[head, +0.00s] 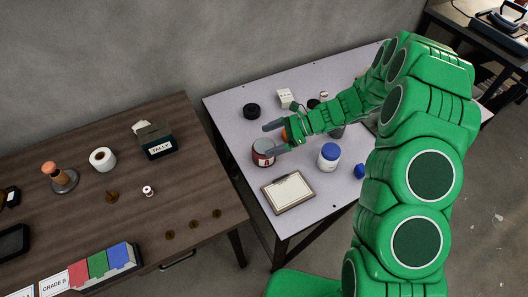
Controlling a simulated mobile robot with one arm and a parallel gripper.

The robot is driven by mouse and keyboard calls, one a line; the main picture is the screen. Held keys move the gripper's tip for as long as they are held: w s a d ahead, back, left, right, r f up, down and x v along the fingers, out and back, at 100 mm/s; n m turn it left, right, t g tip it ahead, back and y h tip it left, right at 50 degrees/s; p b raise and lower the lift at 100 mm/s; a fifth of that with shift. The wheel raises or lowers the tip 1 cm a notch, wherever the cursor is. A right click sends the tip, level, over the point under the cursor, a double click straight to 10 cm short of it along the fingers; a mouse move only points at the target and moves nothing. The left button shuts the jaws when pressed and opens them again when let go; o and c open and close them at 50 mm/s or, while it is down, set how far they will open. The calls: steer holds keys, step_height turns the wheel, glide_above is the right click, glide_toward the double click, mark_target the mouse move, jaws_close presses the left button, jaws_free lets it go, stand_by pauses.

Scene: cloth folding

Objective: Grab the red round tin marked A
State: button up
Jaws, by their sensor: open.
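The red round tin (263,158) has a pale label with a red mark that looks like an A. It stands upright on the light table (229,121), near its left side. My gripper (272,138) comes in from the right with its two grey fingers pointing left. The fingers are open. One finger shows behind the tin and the other overlaps its right edge in the picture. I cannot tell whether either finger touches the tin.
A white jar with a blue lid (329,157) and a framed board (288,192) stand close to the tin. A black round item (251,110) and a white box (286,98) are behind. A blue item (359,170) lies right. A gap separates the brown table (120,225).

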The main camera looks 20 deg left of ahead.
mark_target(269, 145)
steer(key=shift+f, duration=1.15)
steer(key=shift+s+a+f, duration=0.1)
steer(key=shift+f, duration=0.85)
steer(key=shift+x, duration=1.3)
steer(key=shift+r, duration=0.1)
steer(key=c, duration=1.2)
steer(key=shift+o, duration=0.2)
steer(key=shift+r, duration=0.1)
steer(key=shift+r, duration=0.5)
step_height(269, 145, up, 2)
steer(key=shift+r, duration=0.1)
steer(key=s+d+r, duration=0.7)
steer(key=s+r, duration=0.2)
steer(key=s, duration=0.2)
steer(key=shift+s+r, duration=0.3)
steer(key=shift+s, duration=0.1)
